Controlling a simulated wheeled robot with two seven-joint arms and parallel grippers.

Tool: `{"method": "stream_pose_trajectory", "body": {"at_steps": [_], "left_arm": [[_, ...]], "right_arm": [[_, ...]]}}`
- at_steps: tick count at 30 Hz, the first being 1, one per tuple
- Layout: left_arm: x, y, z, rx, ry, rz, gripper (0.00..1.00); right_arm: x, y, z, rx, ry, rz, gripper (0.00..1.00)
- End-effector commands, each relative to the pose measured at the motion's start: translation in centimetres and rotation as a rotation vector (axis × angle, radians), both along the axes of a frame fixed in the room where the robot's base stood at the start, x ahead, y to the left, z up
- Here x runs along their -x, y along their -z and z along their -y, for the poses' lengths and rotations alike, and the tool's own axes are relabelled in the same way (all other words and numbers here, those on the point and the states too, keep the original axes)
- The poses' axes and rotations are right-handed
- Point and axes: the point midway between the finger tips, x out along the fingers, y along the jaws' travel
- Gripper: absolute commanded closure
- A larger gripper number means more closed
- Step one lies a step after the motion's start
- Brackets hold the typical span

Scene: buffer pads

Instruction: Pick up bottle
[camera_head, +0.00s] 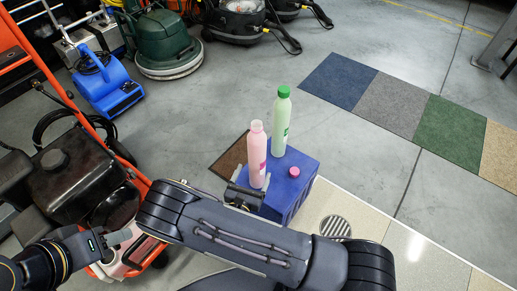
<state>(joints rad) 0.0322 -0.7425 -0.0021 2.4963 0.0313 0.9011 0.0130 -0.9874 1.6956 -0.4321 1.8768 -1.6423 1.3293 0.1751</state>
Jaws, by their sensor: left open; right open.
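A pink bottle (257,155) without a cap stands upright on a blue box (292,192). A light green bottle (281,122) with a green cap stands upright just behind it to the right. A loose pink cap (295,172) lies on the box at the right. My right gripper (249,187) is open at the box's near left edge, low beside the pink bottle; whether it touches the bottle I cannot tell. My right forearm hides part of this gripper and the box's lower front. My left gripper (119,238) is open and empty at the lower left, away from the bottles.
An orange-framed machine (62,170) with a black tank fills the left side, close to my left gripper. A blue blower (107,88) and a green floor machine (160,45) stand behind. Carpet tiles (388,105) and open grey floor lie to the right.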

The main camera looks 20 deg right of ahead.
Motion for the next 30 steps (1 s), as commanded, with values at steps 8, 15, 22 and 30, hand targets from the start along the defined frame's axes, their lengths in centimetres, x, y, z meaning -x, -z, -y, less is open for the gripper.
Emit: {"method": "stream_pose_trajectory", "body": {"at_steps": [8, 15, 22, 30], "left_arm": [[0.0, 0.7, 0.0, 0.000, 0.000, 0.000, 0.56], [0.0, 2.1, 0.0, 0.000, 0.000, 0.000, 0.56], [0.0, 2.7, 0.0, 0.000, 0.000, 0.000, 0.56], [0.0, 2.6, 0.0, 0.000, 0.000, 0.000, 0.56]], "right_arm": [[-1.7, 1.0, 0.4, 0.032, -0.049, -0.003, 0.21], [-4.1, 1.2, 2.4, 0.031, -0.046, -0.003, 0.21], [-6.3, 1.0, 3.8, 0.032, -0.048, -0.003, 0.21], [-6.5, 0.9, 3.9, 0.033, -0.049, -0.004, 0.24]]}}
